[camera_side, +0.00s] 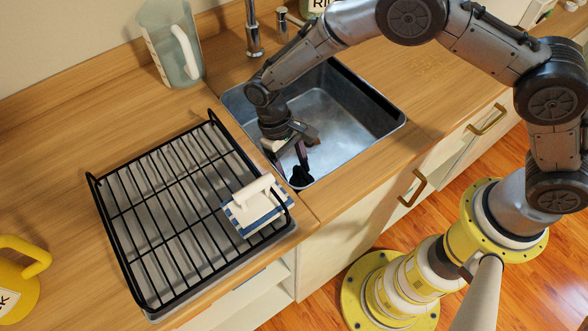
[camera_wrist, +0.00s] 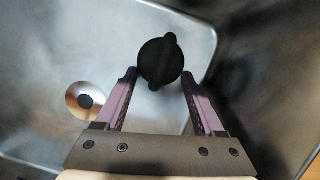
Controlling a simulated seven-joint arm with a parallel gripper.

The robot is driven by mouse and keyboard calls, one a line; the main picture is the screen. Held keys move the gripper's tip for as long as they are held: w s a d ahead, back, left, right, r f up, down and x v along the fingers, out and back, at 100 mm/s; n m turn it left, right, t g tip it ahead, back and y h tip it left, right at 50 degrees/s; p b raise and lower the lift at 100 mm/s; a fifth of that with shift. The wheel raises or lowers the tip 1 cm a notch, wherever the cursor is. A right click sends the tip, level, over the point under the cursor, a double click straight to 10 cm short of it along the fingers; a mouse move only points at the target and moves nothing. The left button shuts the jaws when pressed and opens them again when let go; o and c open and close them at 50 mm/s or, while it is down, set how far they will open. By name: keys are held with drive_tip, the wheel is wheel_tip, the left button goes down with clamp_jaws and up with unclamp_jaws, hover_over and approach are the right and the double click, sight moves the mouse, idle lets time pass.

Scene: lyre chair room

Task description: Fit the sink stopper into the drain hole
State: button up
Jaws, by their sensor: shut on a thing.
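My gripper (camera_side: 289,163) is inside the metal sink (camera_side: 345,108), near its front left corner. It is shut on the black sink stopper (camera_side: 301,178). In the wrist view the stopper (camera_wrist: 161,62) is a dark round piece with small tabs, between the ends of my two fingers (camera_wrist: 160,76). The drain hole (camera_wrist: 86,101) is a dark spot in a bright round ring on the sink floor, to the left of my left finger. The stopper is apart from it. I cannot make out the drain hole in the side view.
A black wire dish rack (camera_side: 165,190) stands left of the sink, with a white-handled brush (camera_side: 256,205) on it. A clear jug (camera_side: 172,45) and the faucet (camera_side: 253,30) stand behind. A yellow jug (camera_side: 18,285) is at the far left. The sink walls are close around my gripper.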

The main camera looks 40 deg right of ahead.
drive_tip(key=o, duration=1.3)
drive_tip(key=shift+f, duration=0.25)
drive_tip(key=shift+d, duration=0.15)
drive_tip(key=shift+s, duration=0.1)
drive_tip(key=shift+d, duration=0.1)
drive_tip(key=v, duration=1.4)
drive_tip(key=shift+a+r, duration=0.3)
drive_tip(key=shift+a, duration=0.05)
